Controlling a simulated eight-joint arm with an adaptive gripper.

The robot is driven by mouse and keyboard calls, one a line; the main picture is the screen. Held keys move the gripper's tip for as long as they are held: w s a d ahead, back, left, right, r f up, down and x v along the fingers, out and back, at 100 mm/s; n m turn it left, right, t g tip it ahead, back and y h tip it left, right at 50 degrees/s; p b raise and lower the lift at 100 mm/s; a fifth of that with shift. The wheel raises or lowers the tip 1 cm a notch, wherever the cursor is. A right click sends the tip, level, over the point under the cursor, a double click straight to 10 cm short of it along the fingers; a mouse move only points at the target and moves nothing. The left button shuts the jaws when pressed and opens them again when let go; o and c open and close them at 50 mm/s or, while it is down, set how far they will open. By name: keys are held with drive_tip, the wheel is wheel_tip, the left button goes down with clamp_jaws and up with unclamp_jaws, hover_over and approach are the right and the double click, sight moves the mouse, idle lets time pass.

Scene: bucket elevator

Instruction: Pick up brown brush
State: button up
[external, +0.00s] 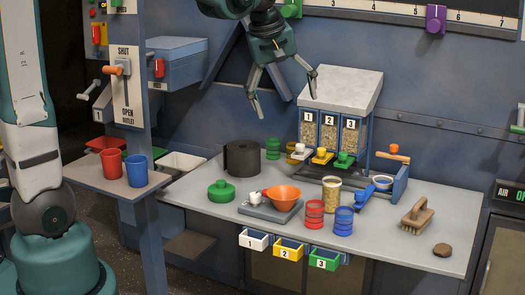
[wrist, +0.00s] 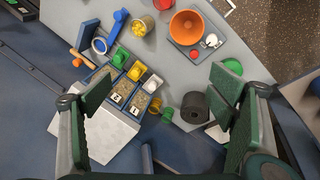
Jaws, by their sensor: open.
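The brown brush (external: 417,216) lies on the right part of the grey worktop (external: 375,245) in the external view, with its handle pointing up and right and its bristles at the front left. I cannot make it out in the wrist view. My gripper (external: 285,104) is open and empty, high above the back of the worktop, up and left of the brush and well apart from it. In the wrist view my gripper (wrist: 157,95) has its two green finger pads spread wide, with the numbered bins and a dark roll beneath.
A numbered hopper (external: 340,90) stands at the back. An orange bowl (external: 283,197), red cup (external: 315,214), blue cup (external: 343,220) and corn-filled jar (external: 331,189) stand left of the brush. A brown disc (external: 442,250) lies in front of it. The worktop around the brush is mostly clear.

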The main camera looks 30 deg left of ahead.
drive_tip(key=w+d+f+n+g, duration=0.1)
drive_tip(key=w+d+f+n, duration=0.15)
drive_tip(key=w+d, duration=0.4)
drive_tip(key=n+g+y+p, duration=0.1)
drive_tip(key=n+g+p, duration=0.25)
drive_tip(key=n, duration=0.25)
approach(420, 201)
drive_tip(key=shift+m+t, duration=0.25)
drive_tip(key=shift+t, duration=0.2)
drive_tip(key=f, duration=0.6)
drive_tip(key=shift+s+a, duration=0.25)
drive_tip(key=shift+s+d+f, duration=0.1)
drive_tip(key=shift+d+f, duration=0.25)
drive_tip(key=shift+f, duration=1.25)
